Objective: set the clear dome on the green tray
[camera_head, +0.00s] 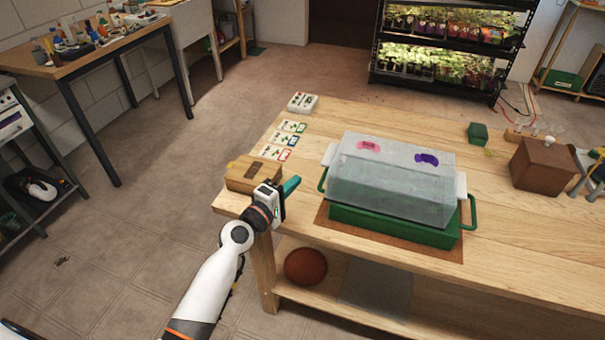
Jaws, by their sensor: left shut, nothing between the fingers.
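The clear dome (391,183) sits over the green tray (393,228) on the wooden table. It is a frosted, see-through box with a pink and a purple mark on top and pale handles at its ends. Whether its rim is fully seated all round I cannot tell. The green tray has a loop handle at each end and lies on a brown mat (448,254). My left gripper (288,187) is shut and empty, left of the tray near the table's left edge, apart from the dome. My right gripper is not in view.
A wooden block (246,172) lies just behind my left gripper. Seed cards (283,140) and a white box (302,103) lie at the table's back left. A brown box (541,166) and a small green box (477,132) stand at the right. The table's front right is clear.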

